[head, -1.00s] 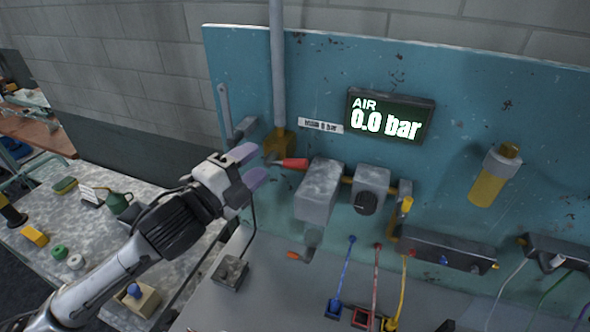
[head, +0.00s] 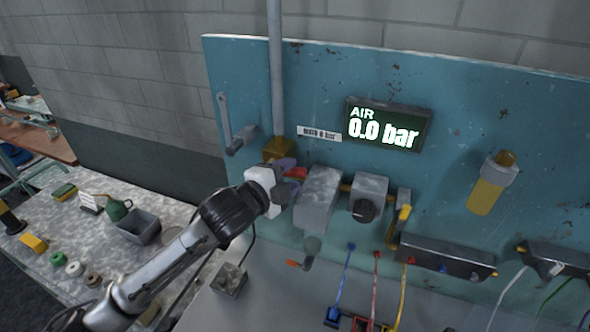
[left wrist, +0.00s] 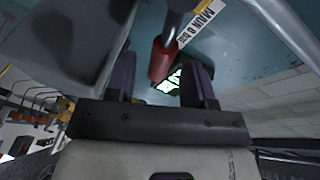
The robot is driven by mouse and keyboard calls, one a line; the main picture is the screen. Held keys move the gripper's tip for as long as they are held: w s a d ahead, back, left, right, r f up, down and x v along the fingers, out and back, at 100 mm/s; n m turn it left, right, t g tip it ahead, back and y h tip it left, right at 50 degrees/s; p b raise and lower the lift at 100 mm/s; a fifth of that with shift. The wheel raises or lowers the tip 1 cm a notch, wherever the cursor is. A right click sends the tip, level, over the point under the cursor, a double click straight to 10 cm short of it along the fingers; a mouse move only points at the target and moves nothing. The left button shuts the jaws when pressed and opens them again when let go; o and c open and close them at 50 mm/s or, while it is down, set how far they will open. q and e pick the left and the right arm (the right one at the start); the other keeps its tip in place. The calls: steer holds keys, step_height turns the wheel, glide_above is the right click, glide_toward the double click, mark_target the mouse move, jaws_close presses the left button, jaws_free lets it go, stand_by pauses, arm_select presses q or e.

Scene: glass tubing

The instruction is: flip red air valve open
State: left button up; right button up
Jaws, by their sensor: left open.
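The red air valve handle (head: 297,172) sticks out to the left of the grey box, below the brass fitting on the vertical pipe. My left gripper (head: 286,179) is at the handle, with one purple finger above it and one below. In the left wrist view, the red handle (left wrist: 162,62) lies between the two open fingers (left wrist: 160,82), nearer one side, with visible space around it. Whether a finger touches it is unclear. The AIR display (head: 387,124) reads 0.0 bar. My right gripper is out of view.
The grey box (head: 317,198) is close to the right of my left gripper, with a regulator (head: 368,195) beyond it. A grey lever (head: 225,120) is on the panel to the left. Small tubs and tools lie on the side bench (head: 100,250).

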arm_select(q)
steer(key=shift+x, duration=1.25)
jaws_close()
